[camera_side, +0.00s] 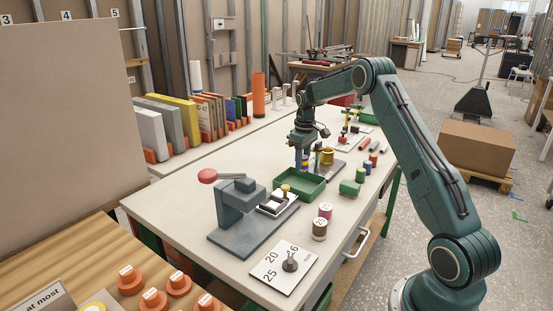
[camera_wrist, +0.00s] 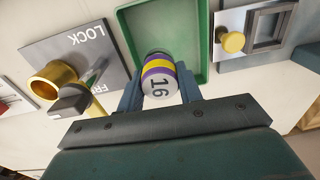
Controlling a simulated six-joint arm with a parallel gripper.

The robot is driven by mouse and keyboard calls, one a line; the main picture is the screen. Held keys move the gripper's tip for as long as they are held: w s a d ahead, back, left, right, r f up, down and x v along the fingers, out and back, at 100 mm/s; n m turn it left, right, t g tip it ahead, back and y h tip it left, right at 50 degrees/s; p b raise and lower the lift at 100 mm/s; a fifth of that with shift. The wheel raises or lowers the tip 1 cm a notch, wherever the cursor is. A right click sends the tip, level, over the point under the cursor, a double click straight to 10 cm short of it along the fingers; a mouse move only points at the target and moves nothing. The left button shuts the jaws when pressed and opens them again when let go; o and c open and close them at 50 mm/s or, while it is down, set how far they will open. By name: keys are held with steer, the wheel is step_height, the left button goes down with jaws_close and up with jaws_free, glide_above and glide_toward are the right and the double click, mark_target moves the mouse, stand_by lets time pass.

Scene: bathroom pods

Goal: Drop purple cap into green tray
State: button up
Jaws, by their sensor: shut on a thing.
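My gripper (camera_side: 304,158) is shut on the purple cap (camera_wrist: 159,58), a short cylinder with a yellow band and a white part marked 16. In the wrist view the fingers of my gripper (camera_wrist: 159,86) press it from both sides. The green tray (camera_wrist: 126,36) is a shallow rectangular box, partly hidden behind the cap in that view. In the side view the green tray (camera_side: 282,192) sits on the table, and my gripper hangs above its far edge. The tray floor that shows looks empty.
A lock plate (camera_wrist: 58,55) with a brass ring and a dark knob lies left of the tray in the wrist view. A grey press (camera_side: 238,208) stands nearer the side camera.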

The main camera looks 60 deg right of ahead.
steer(key=shift+f, duration=1.95)
steer(key=o, duration=1.2)
steer(key=shift+c, duration=0.2)
steer(key=shift+r, duration=0.1)
steer(key=r, duration=1.3)
steer(key=shift+d+r, duration=0.3)
